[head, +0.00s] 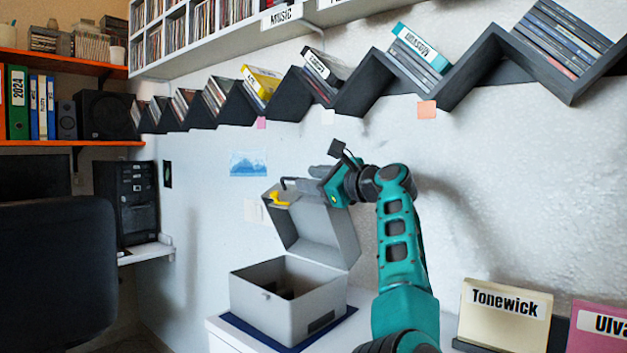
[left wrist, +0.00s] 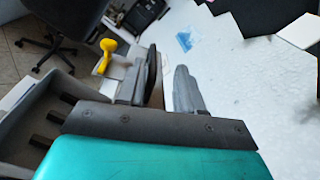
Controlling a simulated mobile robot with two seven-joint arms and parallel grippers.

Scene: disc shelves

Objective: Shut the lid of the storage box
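The grey storage box (head: 285,300) stands on a dark blue mat on a white surface, its lid (head: 320,232) hinged up and leaning open. A yellow piece (head: 278,199) sits at the lid's upper left edge; it also shows in the left wrist view (left wrist: 108,48). My left gripper (head: 292,185) is at the lid's top edge, near the yellow piece; whether it touches the lid I cannot tell. In the left wrist view its two fingers (left wrist: 168,88) are apart, with pale wall visible between them. The grey box wall (left wrist: 22,125) shows at the left there. My right gripper is not in view.
A zigzag shelf (head: 370,90) with discs runs along the wall above my arm. A cream divider labelled Tonewick (head: 503,318) and a pink one (head: 597,332) stand at the lower right. A dark chair (head: 55,275) is at the left. The wall beside the lid is close.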

